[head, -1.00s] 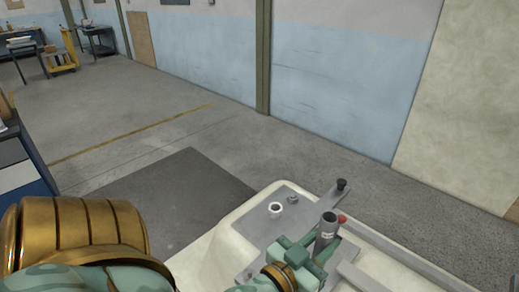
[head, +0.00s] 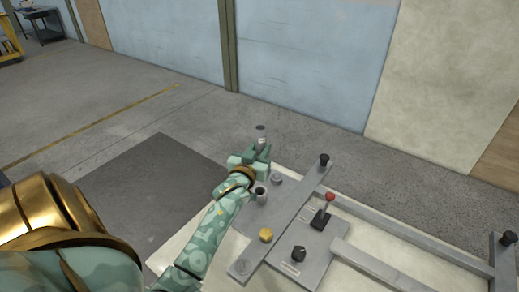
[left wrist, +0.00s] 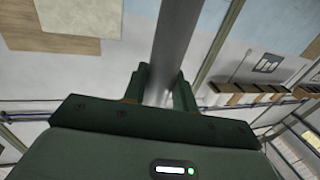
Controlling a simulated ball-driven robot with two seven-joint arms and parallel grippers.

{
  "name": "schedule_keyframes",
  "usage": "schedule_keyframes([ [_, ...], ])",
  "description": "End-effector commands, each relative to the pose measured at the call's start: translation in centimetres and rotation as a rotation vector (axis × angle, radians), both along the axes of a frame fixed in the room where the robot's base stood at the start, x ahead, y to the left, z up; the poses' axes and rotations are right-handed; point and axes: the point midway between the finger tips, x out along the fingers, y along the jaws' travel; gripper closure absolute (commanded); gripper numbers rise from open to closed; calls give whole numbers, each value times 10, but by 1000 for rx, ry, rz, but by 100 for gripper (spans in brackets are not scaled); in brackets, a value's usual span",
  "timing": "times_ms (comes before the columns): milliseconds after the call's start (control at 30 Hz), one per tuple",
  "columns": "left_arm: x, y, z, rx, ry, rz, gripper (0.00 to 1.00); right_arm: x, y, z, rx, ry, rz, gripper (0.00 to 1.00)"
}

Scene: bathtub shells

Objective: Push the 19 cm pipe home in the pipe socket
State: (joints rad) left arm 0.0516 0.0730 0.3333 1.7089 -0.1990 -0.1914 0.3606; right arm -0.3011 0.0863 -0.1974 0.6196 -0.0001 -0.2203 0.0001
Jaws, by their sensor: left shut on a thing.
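The grey pipe (head: 261,133) stands roughly upright in my left gripper (head: 252,158), its upper end showing above the jaws and its lower end hidden. In the left wrist view the pipe (left wrist: 176,40) runs up between the two fingers of the gripper (left wrist: 160,88), which is shut on it. The pipe socket (head: 262,193), a short round collar with a dark opening, stands on the grey plate just below and right of the gripper in the head picture. The gripper and pipe appear apart from it; their height above the panel is unclear. My right gripper is not in view.
Beside the socket are a low grey round fitting (head: 277,179) and a bar with a black knob (head: 324,160). A red-topped lever (head: 329,197), a yellow knob (head: 265,235) and a black dial (head: 299,253) stand nearer. Open floor lies to the left.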

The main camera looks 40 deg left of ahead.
Motion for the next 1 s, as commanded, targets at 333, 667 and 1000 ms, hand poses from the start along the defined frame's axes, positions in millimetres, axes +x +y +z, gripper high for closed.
schedule_keyframes([
  [333, -2, -1, -23, -4, 1, 1, 96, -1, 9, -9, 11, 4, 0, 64],
  [667, -2, -1, -52, -1, 1, 1, 96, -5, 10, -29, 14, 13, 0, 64],
  [1000, -2, -1, -57, -2, -1, 0, 96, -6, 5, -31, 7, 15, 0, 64],
])
